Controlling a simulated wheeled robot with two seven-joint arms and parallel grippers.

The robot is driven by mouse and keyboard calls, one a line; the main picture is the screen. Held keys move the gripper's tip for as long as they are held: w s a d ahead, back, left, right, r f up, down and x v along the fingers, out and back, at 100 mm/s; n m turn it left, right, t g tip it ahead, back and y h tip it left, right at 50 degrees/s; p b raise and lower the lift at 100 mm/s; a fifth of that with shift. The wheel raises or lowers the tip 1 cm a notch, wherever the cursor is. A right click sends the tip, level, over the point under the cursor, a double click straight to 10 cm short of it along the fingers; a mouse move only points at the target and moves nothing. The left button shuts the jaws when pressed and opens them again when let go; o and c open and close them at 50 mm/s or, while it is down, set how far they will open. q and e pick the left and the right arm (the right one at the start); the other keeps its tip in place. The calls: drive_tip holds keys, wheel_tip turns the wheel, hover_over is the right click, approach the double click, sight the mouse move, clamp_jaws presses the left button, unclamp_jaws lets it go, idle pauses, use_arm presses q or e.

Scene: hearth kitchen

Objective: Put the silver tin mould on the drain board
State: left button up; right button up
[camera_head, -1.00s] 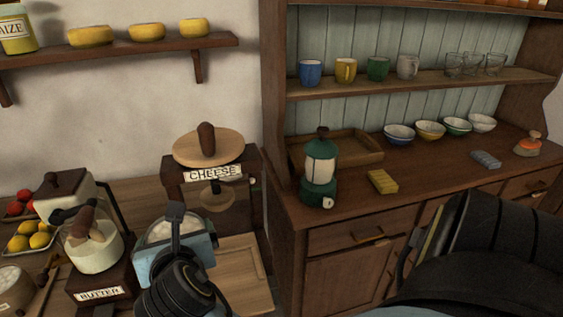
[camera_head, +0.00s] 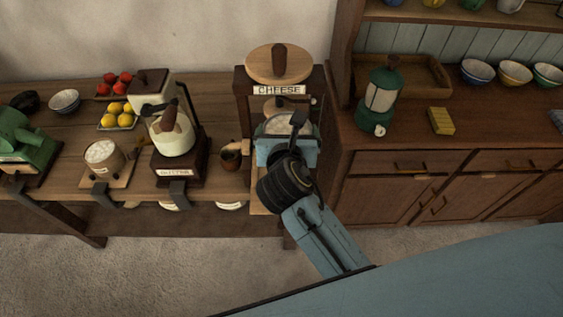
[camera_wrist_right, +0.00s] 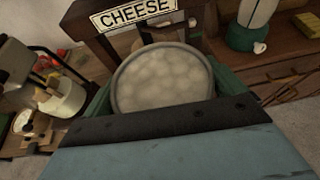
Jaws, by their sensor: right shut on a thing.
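The silver tin mould (camera_wrist_right: 163,78) is round with a grey rim and full of lumpy white stuff. It is upright between the green fingers of my right gripper (camera_wrist_right: 160,92), which is shut on it. In the head view the mould (camera_head: 287,124) shows just beyond my right gripper (camera_head: 286,148), in front of the cheese press (camera_head: 281,80). A pale wooden board (camera_head: 259,203), seemingly the drain board, shows as a strip below and is mostly hidden by my gripper. I cannot tell whether the mould touches anything below. My left gripper is out of view.
A butter churn (camera_head: 172,140) and a small wooden cup (camera_head: 231,159) stand left of the press.

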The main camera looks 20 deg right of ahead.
drive_tip(key=shift+w+a+r+y+p, duration=0.15)
drive_tip(key=shift+a+y+p, duration=0.15)
drive_tip(key=shift+a+p, duration=0.4)
drive_tip(key=shift+f+n, duration=0.25)
drive_tip(key=shift+n, duration=0.05)
use_arm(q)
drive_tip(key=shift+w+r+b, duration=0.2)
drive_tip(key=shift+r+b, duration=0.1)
drive_tip(key=shift+b, duration=0.65)
use_arm(e)
wheel_tip(320, 180, down, 10)
drive_tip(key=shift+a+f, duration=0.1)
drive_tip(key=shift+f, duration=0.1)
drive_tip(key=o, duration=1.1)
drive_tip(key=shift+f, duration=0.1)
drive_tip(key=shift+r, duration=0.2)
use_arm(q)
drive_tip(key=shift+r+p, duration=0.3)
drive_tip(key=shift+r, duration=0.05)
use_arm(e)
drive_tip(key=v, duration=1.2)
